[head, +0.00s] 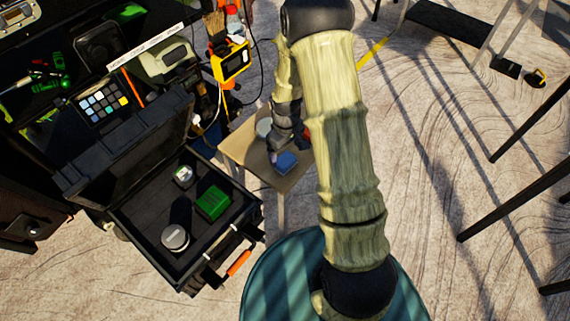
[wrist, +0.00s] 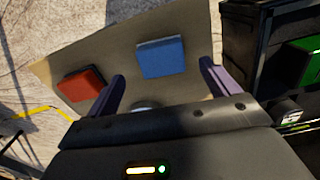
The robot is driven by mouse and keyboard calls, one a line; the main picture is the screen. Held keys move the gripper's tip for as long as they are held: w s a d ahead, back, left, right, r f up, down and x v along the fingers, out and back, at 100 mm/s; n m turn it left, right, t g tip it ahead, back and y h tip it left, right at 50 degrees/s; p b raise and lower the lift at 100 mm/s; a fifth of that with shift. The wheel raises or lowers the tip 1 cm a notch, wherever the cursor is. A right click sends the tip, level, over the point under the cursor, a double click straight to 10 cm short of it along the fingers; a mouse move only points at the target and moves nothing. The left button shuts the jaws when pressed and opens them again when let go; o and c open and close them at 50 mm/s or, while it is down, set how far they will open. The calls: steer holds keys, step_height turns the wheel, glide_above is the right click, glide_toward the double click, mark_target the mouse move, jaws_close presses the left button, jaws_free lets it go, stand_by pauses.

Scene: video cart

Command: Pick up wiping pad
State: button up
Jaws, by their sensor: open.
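A blue flat block like a pad (head: 287,162) lies on a small tan table (head: 240,146); it also shows in the wrist view (wrist: 161,57). A red block of similar shape (wrist: 82,84) lies on the same table, to the left in the wrist view. I cannot tell from looks alone which of the two is the wiping pad. My gripper (wrist: 162,70) is open over the table, its two fingers apart with the blue block showing between and beyond their tips. Nothing is held. In the head view my arm hides part of the table.
A pale round object (head: 264,128) stands on the table near my gripper. An open black case (head: 140,205) holding a green box (head: 212,203) and round items stands left of the table. A cluttered cart (head: 60,110) is behind it.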

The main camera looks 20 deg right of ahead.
mark_target(285, 159)
steer(key=shift+f, duration=0.1)
step_height(285, 159, down, 5)
steer(key=shift+a+f+b, duration=0.1)
steer(key=shift+f+b, duration=0.05)
steer(key=shift+b, duration=0.85)
steer(key=c, duration=1.1)
